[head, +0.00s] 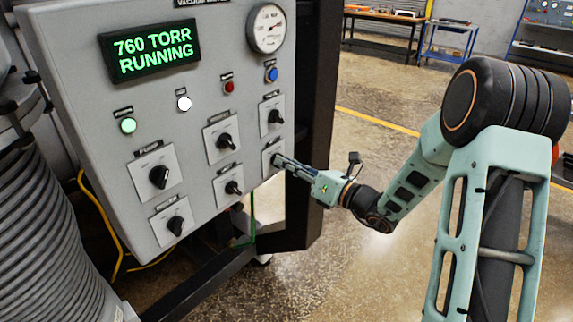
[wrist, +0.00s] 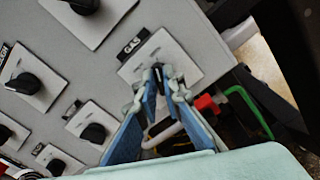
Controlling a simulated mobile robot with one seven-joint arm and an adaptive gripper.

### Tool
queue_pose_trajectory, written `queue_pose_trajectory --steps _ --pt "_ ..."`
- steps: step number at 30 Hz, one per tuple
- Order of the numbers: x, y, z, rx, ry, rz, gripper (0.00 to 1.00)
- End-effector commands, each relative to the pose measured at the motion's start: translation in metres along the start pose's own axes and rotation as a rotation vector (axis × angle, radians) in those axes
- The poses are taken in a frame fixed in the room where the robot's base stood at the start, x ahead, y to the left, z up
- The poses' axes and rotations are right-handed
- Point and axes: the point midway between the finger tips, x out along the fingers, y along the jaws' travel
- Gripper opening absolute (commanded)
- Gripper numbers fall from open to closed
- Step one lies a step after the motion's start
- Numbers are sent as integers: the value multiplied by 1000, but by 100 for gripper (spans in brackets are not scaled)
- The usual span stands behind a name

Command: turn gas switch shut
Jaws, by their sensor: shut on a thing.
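The gas switch is a black knob (wrist: 157,72) on a pale square plate (wrist: 183,61) marked GAS, at the lower right of the grey control panel. My gripper (wrist: 158,80) is shut on this knob in the wrist view, its fingers on both sides of it. In the head view my gripper (head: 277,160) reaches the gas plate (head: 267,152) from the right and its fingers hide the knob. The knob's exact angle is hard to tell.
The grey panel (head: 70,72) carries several other black knobs (head: 223,141), lit buttons, a round gauge (head: 266,28) and a display (head: 149,51) reading 760 TORR RUNNING. A dark frame (head: 308,120) stands behind it. The floor to the right is open.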

Motion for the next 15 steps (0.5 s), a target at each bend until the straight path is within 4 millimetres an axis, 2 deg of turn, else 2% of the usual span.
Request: queue_pose_trajectory --steps 8,15 --pt "0 -1 -4 -172 -1 1 0" --pt "0 -1 -5 -396 -1 0 0"
